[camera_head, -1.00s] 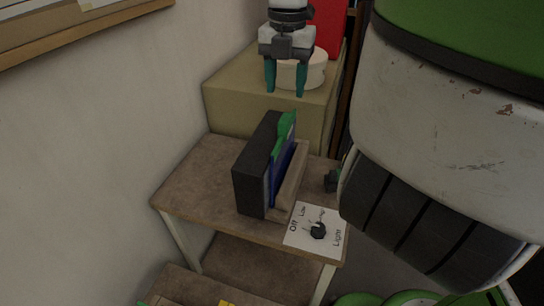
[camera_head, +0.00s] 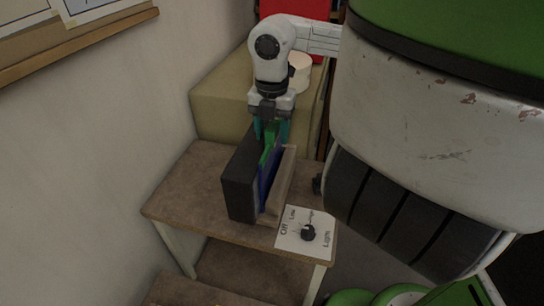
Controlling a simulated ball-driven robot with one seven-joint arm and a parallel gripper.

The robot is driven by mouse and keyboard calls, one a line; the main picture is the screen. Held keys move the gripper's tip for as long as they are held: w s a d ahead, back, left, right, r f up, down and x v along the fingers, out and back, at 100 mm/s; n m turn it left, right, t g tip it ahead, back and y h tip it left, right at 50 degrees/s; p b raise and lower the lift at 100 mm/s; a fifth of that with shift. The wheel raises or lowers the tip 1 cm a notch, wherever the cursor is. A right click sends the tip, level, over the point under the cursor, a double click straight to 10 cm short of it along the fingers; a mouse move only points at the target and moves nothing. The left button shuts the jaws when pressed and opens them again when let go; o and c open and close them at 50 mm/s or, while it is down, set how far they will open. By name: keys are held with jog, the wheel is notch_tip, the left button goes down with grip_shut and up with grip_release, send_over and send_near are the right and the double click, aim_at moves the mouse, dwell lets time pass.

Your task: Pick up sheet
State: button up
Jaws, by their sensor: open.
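The sheet looks like the thin blue panel (camera_head: 268,176) with a green upper edge (camera_head: 267,150). It stands upright between a black box (camera_head: 239,185) and a tan board (camera_head: 281,183) on the small brown table (camera_head: 184,181). My gripper (camera_head: 271,130) points down over the far end of the sheet, with its teal fingers open near the green edge. I cannot tell whether the fingers touch it. The fingers hide part of the green edge.
A white card with a black dial (camera_head: 305,232) lies at the table's front right corner. Behind the table stands a beige cabinet (camera_head: 218,111) with a white round container (camera_head: 301,72). A wall borders the left side. The table's left part is bare.

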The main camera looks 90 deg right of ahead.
grip_shut()
dwell(0.5)
jog(key=shift+r, duration=0.15)
notch_tip(320, 180, up, 18)
jog(key=b, duration=0.2)
dwell(0.7)
